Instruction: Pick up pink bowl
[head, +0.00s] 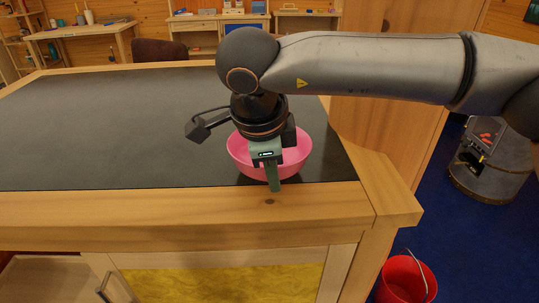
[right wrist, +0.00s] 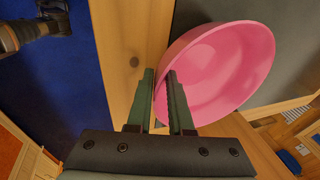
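The pink bowl (head: 238,153) sits upright at the front right of the dark table top, close to the wooden front edge. It also shows in the right wrist view (right wrist: 225,70), with its hollow inside facing the camera. My right gripper (head: 273,187) points down at the bowl's near side and hides part of its rim. In the right wrist view its two fingers (right wrist: 160,75) stand a narrow gap apart, one outside and one inside the bowl, with the pink wall between them. I see no clear lift off the table. My left gripper is not in view.
The wooden table (head: 180,207) has a dark, bare top (head: 120,125) left of the bowl. A red bucket (head: 402,280) stands on the blue floor at the lower right. A brown chair (head: 160,50) is behind the table. A grey rounded unit (head: 490,165) stands at the right.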

